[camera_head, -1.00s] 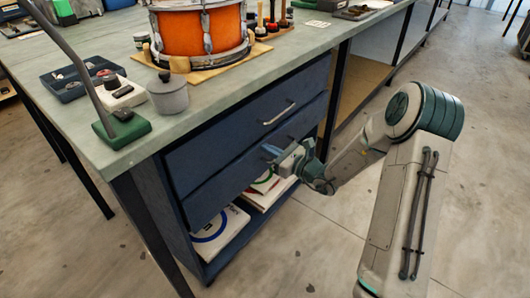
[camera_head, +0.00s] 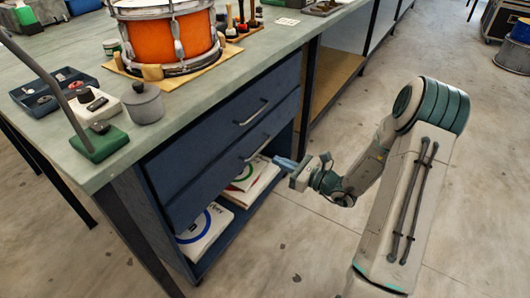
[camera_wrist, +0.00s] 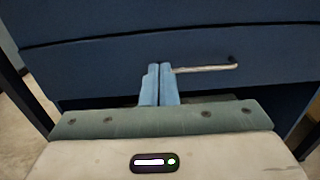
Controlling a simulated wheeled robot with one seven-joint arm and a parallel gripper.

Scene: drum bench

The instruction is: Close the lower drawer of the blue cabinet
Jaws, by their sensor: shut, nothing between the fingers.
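The blue cabinet (camera_head: 158,166) stands under the bench. Its lower drawer (camera_head: 215,178) has a dark blue front with a metal bar handle (camera_head: 257,148). In the head view this front looks about flush with the upper drawer (camera_head: 220,130); a small gap cannot be ruled out. My gripper (camera_head: 278,162) is shut and empty, in front of the lower drawer near its handle, and looks apart from it. In the wrist view my blue fingers (camera_wrist: 160,72) are together, pointing at the lower drawer front (camera_wrist: 110,72), and hide the left part of the handle (camera_wrist: 205,69).
An open shelf below the drawers holds white items with coloured rings (camera_head: 205,228). The bench top (camera_head: 165,125) carries an orange drum (camera_head: 168,35), a grey lidded pot (camera_head: 143,103) and a dark tray (camera_head: 50,90). The floor (camera_head: 290,235) right of the cabinet is clear.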

